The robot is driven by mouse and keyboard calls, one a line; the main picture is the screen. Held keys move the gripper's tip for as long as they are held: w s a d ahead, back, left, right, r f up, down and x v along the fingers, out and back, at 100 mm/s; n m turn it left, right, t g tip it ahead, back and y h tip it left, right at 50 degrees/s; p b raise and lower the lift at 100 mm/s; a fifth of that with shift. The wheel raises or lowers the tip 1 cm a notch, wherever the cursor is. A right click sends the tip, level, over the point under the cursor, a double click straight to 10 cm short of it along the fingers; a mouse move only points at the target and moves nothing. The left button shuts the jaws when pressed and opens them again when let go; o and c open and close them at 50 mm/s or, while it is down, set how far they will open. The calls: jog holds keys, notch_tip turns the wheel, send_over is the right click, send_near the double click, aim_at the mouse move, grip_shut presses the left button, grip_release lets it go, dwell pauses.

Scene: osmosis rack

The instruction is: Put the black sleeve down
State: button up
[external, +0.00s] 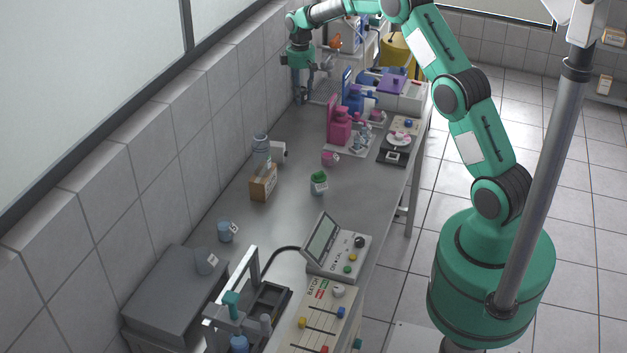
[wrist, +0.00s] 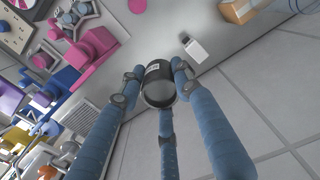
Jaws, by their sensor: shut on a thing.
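The black sleeve (wrist: 158,72), a short dark cylinder with a small pale label, shows in the wrist view between my blue fingers. My gripper (wrist: 159,86) is shut on it, with fingers at its sides and another below. In the external view my gripper (external: 303,88) points down over the far end of the grey bench (external: 240,204), close to the tiled wall. The sleeve is too small to make out there. I cannot tell whether its base touches the bench.
A white block (external: 278,151) and cardboard box (external: 263,183) stand nearer along the wall. Bare bench lies between the wall and the pink bottle.

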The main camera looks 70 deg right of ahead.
jog(key=a+b, duration=0.4)
jog(key=a, duration=1.4)
jog(key=n+b, duration=0.2)
jog(key=b, duration=0.1)
send_over(285, 217)
notch_tip(285, 217, down, 13)
jog(key=shift+f+m, duration=0.2)
jog(key=shift+m, duration=0.1)
jog(key=shift+w+d+f, duration=0.1)
jog(key=shift+f+b, duration=0.65)
jog(key=shift+f, duration=2.35)
jog(key=shift+f+b, duration=0.35)
jog(key=shift+f, duration=1.55)
jog(key=shift+f, duration=0.1)
